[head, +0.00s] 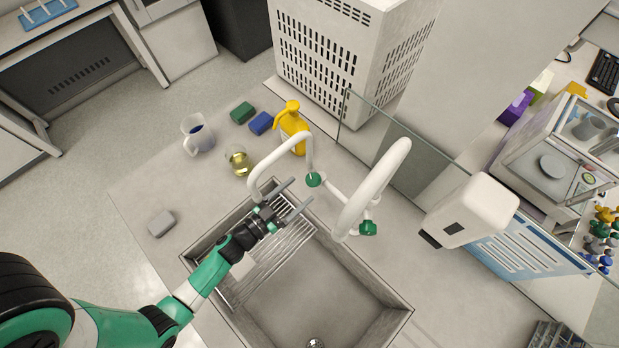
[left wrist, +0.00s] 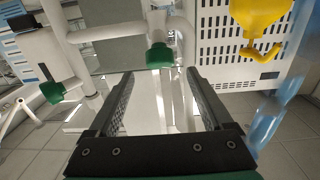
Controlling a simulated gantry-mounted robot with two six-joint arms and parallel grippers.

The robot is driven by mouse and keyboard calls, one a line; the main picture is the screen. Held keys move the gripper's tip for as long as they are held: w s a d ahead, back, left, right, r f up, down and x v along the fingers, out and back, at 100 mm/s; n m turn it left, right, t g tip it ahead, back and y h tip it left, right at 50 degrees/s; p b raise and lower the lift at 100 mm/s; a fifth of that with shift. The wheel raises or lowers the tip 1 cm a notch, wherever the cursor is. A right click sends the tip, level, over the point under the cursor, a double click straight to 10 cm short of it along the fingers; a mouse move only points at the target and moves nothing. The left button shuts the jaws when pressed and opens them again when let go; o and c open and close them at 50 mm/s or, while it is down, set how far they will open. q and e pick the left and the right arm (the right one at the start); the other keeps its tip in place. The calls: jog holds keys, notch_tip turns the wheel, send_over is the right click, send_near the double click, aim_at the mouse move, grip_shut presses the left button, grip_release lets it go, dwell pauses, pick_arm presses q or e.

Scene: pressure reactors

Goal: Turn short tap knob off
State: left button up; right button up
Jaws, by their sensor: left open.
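The short tap (head: 262,165) is a thin white curved pipe at the back of the sink, with a green knob (head: 313,180) at its base. A taller, thicker white tap (head: 367,185) with its own green knob (head: 368,228) stands to its right. My left gripper (head: 300,191) is open and empty, its fingers pointing at the short tap's knob, beside the pipe. In the left wrist view, that knob (left wrist: 160,56) shows ahead, in line with the gap between the fingers (left wrist: 159,76) and apart from them. The other knob (left wrist: 52,92) is at the left. My right gripper is not visible.
The sink (head: 320,290) lies below my left arm. A yellow bottle (head: 291,122), a beaker (head: 238,160), a jug (head: 197,135) and sponges (head: 261,123) stand on the counter to the left. A glass panel (head: 400,150) runs behind the taps.

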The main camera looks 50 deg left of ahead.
aim_at(311, 182)
pick_arm(q)
jog(key=w, duration=0.5)
jog(key=shift+w+a+b, duration=0.1)
jog(key=shift+a+b, duration=0.05)
jog(key=shift+b, duration=0.25)
